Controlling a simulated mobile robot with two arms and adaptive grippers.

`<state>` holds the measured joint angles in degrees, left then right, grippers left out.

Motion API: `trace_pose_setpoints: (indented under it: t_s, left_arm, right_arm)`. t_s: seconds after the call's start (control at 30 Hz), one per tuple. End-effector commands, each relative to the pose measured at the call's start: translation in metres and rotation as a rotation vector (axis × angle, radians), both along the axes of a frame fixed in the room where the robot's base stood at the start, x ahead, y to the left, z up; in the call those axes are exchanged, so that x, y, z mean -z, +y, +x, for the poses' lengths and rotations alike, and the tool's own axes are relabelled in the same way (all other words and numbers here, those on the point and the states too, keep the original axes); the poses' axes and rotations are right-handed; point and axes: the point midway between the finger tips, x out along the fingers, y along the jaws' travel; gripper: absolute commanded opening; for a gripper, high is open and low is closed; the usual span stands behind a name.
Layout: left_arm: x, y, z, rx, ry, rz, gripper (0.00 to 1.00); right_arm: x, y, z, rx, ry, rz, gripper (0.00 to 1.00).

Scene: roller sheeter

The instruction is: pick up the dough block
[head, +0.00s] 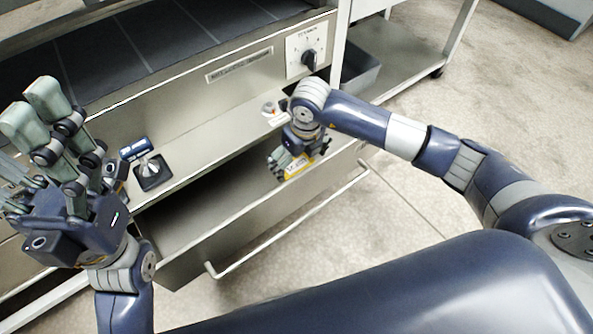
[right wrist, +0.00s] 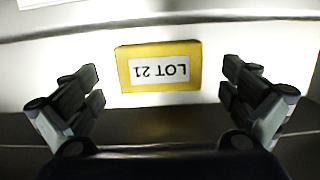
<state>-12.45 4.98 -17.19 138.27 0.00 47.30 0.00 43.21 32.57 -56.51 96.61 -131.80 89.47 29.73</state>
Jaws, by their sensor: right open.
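The dough block is a yellow block with a white "LOT 21" label (right wrist: 160,67); the label reads upside down in the right wrist view. In the head view it shows as a yellow piece (head: 297,168) at the open drawer, partly hidden by my right gripper (head: 287,158). In the right wrist view my right gripper (right wrist: 161,88) is open, with fingers to the left and right of the block and clear gaps on both sides. Neither side touches it. My left gripper (head: 32,110) is at the far left, fingers up, spread and empty.
The open steel drawer (head: 240,224) has a long bar handle (head: 290,226) along its front. Above it, a ledge carries a small dark stand with a metal cone (head: 152,170) and a small white item (head: 272,112). A black knob (head: 309,60) sits on the panel above.

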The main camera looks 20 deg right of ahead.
Motion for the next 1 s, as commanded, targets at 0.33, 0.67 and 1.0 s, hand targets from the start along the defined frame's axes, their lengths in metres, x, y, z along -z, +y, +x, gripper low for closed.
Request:
trace_pose_setpoints:
  t_s: [0.33, 0.67, 1.0]
  left_arm:
    - [-0.007, -0.002, 0.001, -0.003, -0.054, 0.005, 0.71]
    - [-0.007, -0.002, 0.001, -0.003, -0.053, 0.006, 0.71]
    - [-0.007, -0.002, 0.001, -0.002, -0.054, 0.005, 0.71]
  right_arm:
    - [0.031, 0.003, 0.005, 0.001, 0.000, 0.000, 1.00]
    - [0.030, 0.003, 0.005, 0.001, 0.000, 0.000, 0.66]
    - [0.029, 0.003, 0.005, 0.001, 0.000, 0.000, 0.52]
